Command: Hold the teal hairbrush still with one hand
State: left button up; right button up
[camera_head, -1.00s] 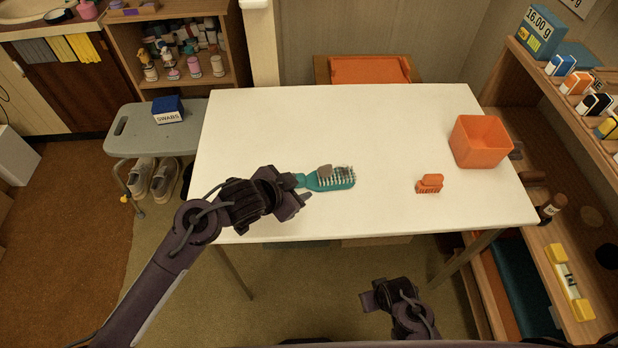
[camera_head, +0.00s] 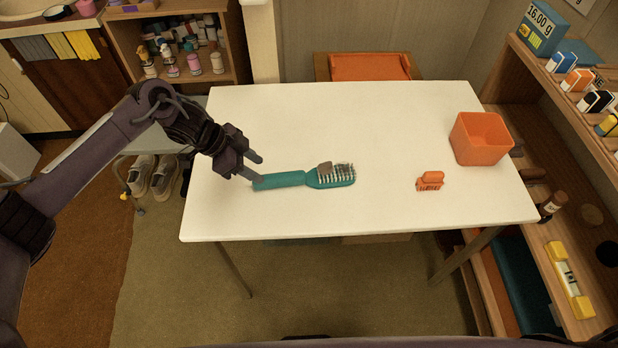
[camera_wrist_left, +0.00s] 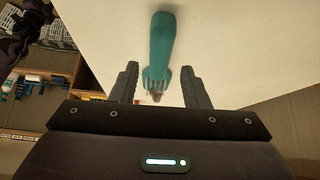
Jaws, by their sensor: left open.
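The teal hairbrush (camera_head: 282,180) lies on the white table, its handle to the left and its bristled head to the right. A grey-brown clump (camera_head: 324,168) sits on the bristles. My left gripper (camera_head: 257,168) is open at the left end of the handle, with one fingertip close to or overlapping it. I cannot tell whether they touch. In the left wrist view the brush (camera_wrist_left: 162,45) shows between and beyond the spread fingers; its bristled end is partly hidden by the gripper body. My right gripper is out of view.
The white table (camera_head: 380,115) is mostly clear. A small orange brush-like item (camera_head: 430,181) lies right of the hairbrush, and an orange bin (camera_head: 480,140) stands at the right edge. A wooden shelf (camera_head: 540,95) borders the right side.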

aim_at(271, 176)
pick_arm(q)
jog(key=b+x, duration=0.3)
jog(key=x, duration=0.1)
jog(key=shift+d+f, duration=0.15)
jog(key=shift+f, duration=0.1)
jog(key=shift+b+x, duration=1.05)
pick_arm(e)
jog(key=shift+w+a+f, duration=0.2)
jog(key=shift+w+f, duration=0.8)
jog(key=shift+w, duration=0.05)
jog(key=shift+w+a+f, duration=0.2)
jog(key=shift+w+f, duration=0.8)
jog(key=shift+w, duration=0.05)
pick_arm(q)
grip_shut()
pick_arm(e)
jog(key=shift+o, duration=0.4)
